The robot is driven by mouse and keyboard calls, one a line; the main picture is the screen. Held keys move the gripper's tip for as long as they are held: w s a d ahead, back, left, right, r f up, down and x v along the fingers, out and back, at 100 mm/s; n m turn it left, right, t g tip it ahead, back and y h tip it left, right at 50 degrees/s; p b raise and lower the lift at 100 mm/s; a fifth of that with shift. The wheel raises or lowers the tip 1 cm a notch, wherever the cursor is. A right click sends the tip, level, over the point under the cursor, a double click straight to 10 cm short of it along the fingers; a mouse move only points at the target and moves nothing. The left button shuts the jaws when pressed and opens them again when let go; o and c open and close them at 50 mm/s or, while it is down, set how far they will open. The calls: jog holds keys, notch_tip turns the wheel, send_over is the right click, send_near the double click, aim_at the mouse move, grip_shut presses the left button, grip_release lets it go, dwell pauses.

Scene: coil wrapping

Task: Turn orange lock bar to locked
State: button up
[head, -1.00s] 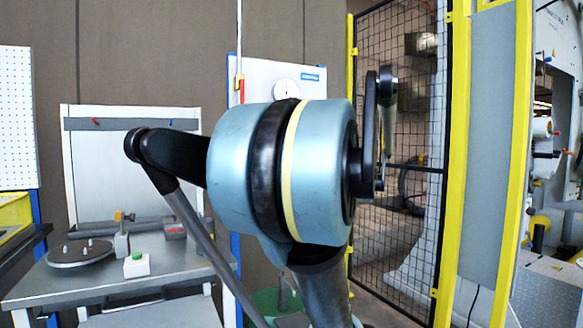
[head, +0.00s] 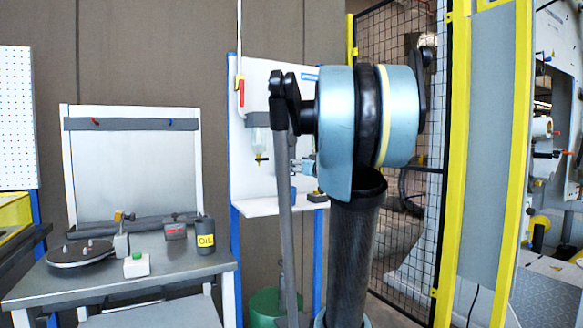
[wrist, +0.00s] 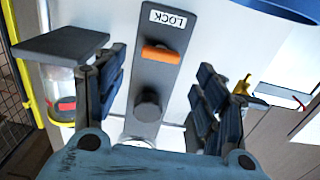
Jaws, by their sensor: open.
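The orange lock bar (wrist: 161,54) is a short bar on a dark grey plate (wrist: 150,77) in the wrist view. It lies across the plate's length, below a white LOCK label (wrist: 168,19). A round dark knob (wrist: 148,106) sits on the same plate, nearer to me. My gripper (wrist: 162,64) is open, with one finger to the left of the plate and one to the right. Nothing is between the fingers in their grasp. I cannot tell how far the fingertips are from the bar.
In the wrist view, a clear container with a red mark (wrist: 62,92) and a dark flat block (wrist: 60,43) stand left, near the left finger. A yellow fitting (wrist: 243,85) is at right.

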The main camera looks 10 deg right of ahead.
jog(key=x, duration=0.6)
jog(key=shift+w, duration=0.1)
jog(key=c, duration=1.1)
